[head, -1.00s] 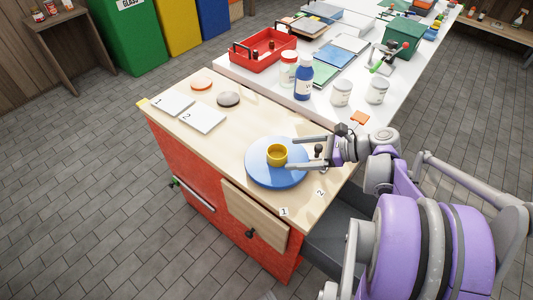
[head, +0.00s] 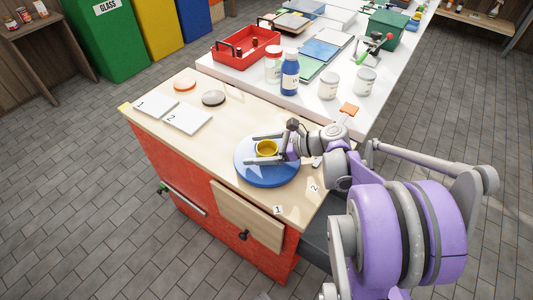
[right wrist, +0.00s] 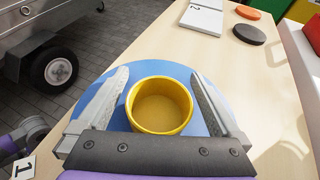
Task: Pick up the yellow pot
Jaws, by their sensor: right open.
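The yellow pot (head: 266,149) is a small round open cup standing upright on the blue round disc (head: 262,178) on the wooden workbench. It also shows in the right wrist view (right wrist: 160,104), where its inside looks empty. My right gripper (head: 250,149) is open, with one finger on each side of the pot. In the right wrist view the fingers (right wrist: 162,85) flank the pot, with a small gap on each side. My left gripper is not in view.
White cards marked 1 (head: 157,102) and 2 (head: 188,119) lie at the bench's left end, near an orange disc (head: 185,85) and a dark disc (head: 213,98). A white table holds a red toolbox (head: 246,47), a blue bottle (head: 290,73) and white jars (head: 329,85).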

